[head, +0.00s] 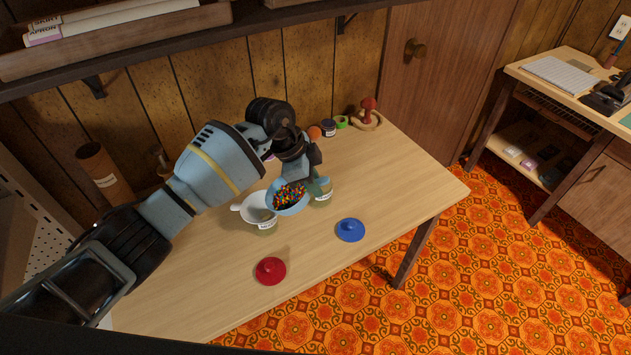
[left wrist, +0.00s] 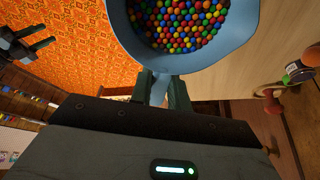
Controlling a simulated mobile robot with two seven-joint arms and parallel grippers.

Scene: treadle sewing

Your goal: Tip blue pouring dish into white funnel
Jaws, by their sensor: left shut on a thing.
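The blue pouring dish (head: 275,205) is full of small multicoloured beads (head: 290,193). It also shows in the left wrist view (left wrist: 243,35), with the beads lying inside its rim. My left gripper (head: 305,176) is shut on the dish's handle (left wrist: 160,90) and holds it above the table. The white funnel (head: 252,208) sits on a labelled jar (head: 267,227), just left of the dish in the head view. The dish partly covers the funnel's right side. My right gripper (left wrist: 30,45) shows in the left wrist view, empty with its fingers apart.
Another labelled jar (head: 324,192) stands right of the dish. A red lid (head: 270,271) and a blue lid (head: 350,230) lie on the wooden table (head: 200,285) in front. Small spools and a red-topped item (head: 368,106) stand at the back. The front left of the table is clear.

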